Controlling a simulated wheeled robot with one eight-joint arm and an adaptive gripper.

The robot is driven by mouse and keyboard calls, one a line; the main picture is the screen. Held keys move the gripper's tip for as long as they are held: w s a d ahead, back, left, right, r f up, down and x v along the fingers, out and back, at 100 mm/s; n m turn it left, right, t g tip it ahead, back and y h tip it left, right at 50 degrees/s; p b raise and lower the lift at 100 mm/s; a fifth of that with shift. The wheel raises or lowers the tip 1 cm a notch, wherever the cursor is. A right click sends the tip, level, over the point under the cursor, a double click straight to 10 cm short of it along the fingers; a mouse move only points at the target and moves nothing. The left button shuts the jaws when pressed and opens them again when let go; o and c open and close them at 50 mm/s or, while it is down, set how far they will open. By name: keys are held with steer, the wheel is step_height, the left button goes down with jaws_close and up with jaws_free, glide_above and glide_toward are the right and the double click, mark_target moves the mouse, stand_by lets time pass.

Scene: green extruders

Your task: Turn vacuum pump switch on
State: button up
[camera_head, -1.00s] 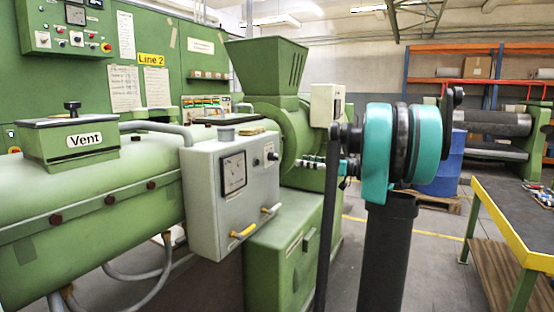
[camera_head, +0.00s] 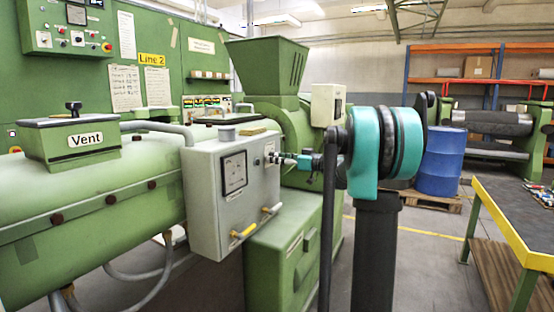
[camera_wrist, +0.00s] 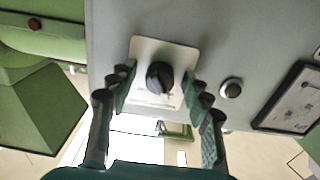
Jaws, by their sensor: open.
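A black rotary switch knob (camera_wrist: 160,77) sits on a pale square plate (camera_wrist: 150,52) on the front of a light grey control box (camera_head: 208,200). In the wrist view my gripper (camera_wrist: 160,88) is open, with one finger on each side of the knob and a gap on both sides. I cannot tell how far the fingertips are from the plate. In the head view my gripper (camera_head: 275,158) is at the upper right of the box front, and it hides much of the switch.
A round button (camera_wrist: 231,88) and a dial meter (camera_head: 234,172) are on the same box front. Yellow-ended handles (camera_head: 244,231) stick out below. A green hopper (camera_head: 265,65) stands behind. A workbench (camera_head: 512,220) is at the right.

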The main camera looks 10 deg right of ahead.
jaws_close()
steer(key=shift+m, duration=0.3)
steer(key=m, duration=0.6)
steer(key=shift+m, duration=0.3)
steer(key=m, duration=0.6)
steer(key=shift+s+m, duration=0.1)
steer(key=shift+m, duration=0.3)
stand_by(0.3)
jaws_free()
